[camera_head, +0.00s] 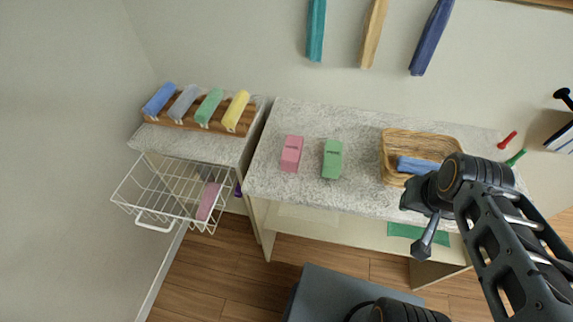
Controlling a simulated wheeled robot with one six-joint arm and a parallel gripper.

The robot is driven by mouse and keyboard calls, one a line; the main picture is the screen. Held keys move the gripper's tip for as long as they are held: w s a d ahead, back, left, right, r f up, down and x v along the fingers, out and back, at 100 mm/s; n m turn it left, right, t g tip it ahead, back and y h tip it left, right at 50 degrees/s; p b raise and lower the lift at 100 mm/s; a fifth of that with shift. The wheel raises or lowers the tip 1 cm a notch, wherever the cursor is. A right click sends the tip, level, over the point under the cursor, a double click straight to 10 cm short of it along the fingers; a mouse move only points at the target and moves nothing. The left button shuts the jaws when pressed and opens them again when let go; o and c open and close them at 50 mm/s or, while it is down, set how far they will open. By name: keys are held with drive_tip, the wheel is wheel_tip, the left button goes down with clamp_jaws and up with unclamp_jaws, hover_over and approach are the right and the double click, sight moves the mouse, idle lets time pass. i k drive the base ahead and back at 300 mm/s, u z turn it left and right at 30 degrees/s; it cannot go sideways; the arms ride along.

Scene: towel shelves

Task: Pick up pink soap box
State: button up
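The pink soap box (291,154) stands on the left part of the speckled counter (330,114). A similar green box (332,158) stands just to its right, with a small gap between them. My gripper (421,246) hangs at the right, at the end of my arm, in front of the counter's front edge. It is well apart from the pink soap box. Its fingers are small and seen from above, so I cannot tell whether they are open or shut. No object is visible in it.
A wicker basket (393,143) holding a blue towel (417,165) stands on the counter behind my arm. Rolled towels sit on a wooden rack (186,122) at left, above a pulled-out wire basket (135,187) with a pink cloth (208,201). Counter around the two boxes is clear.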

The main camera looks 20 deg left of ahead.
sight(291, 159)
drive_tip(key=u, duration=0.75)
drive_tip(key=i, duration=0.2)
drive_tip(key=u, duration=0.5)
